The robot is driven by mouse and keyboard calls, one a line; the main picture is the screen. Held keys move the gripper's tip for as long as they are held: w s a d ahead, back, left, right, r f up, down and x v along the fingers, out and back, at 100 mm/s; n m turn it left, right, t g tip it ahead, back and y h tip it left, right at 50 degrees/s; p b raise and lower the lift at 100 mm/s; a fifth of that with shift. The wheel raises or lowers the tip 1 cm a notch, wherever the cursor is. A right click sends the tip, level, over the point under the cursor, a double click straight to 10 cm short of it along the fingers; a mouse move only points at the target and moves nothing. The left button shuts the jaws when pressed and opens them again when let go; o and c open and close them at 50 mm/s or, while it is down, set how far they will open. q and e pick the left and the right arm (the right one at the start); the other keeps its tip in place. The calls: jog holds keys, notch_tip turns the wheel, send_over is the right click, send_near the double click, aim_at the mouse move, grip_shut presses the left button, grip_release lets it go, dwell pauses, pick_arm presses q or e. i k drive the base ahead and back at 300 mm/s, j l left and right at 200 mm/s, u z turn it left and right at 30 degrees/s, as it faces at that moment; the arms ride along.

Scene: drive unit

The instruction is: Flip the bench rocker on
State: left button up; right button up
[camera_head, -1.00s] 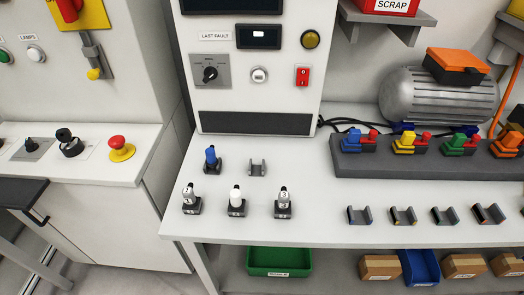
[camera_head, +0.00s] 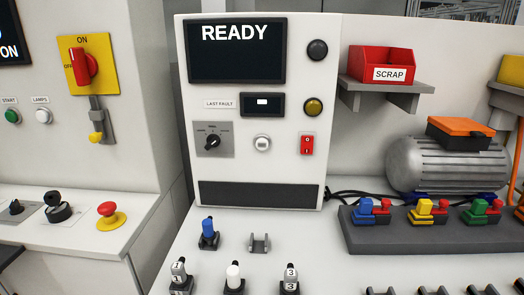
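The bench rocker (camera_head: 307,144) is a small red switch with white markings, low on the right of the white test panel's front (camera_head: 255,172). Which side is pressed in is too small to tell. The screen (camera_head: 237,52) above reads READY. Left of the rocker are a round white button (camera_head: 262,144) and a black rotary knob (camera_head: 212,142) on a grey plate. Neither of my grippers is in view, and nothing covers the rocker.
The bench top (camera_head: 225,268) holds a blue-topped piece (camera_head: 208,233), an empty cradle (camera_head: 260,244) and several fuse-like pieces. A motor (camera_head: 440,165) and a dark rack (camera_head: 380,240) stand right. A red SCRAP bin (camera_head: 381,64) sits on a shelf. A red mushroom button (camera_head: 107,210) is left.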

aim_at(307, 142)
jog(key=l+u, duration=0.2)
jog(key=l, duration=0.5)
jog(key=k+l+u, duration=0.2)
jog(key=l, duration=0.45)
jog(key=i+l, duration=0.1)
jog(key=i, duration=0.55)
jog(key=k, duration=0.6)
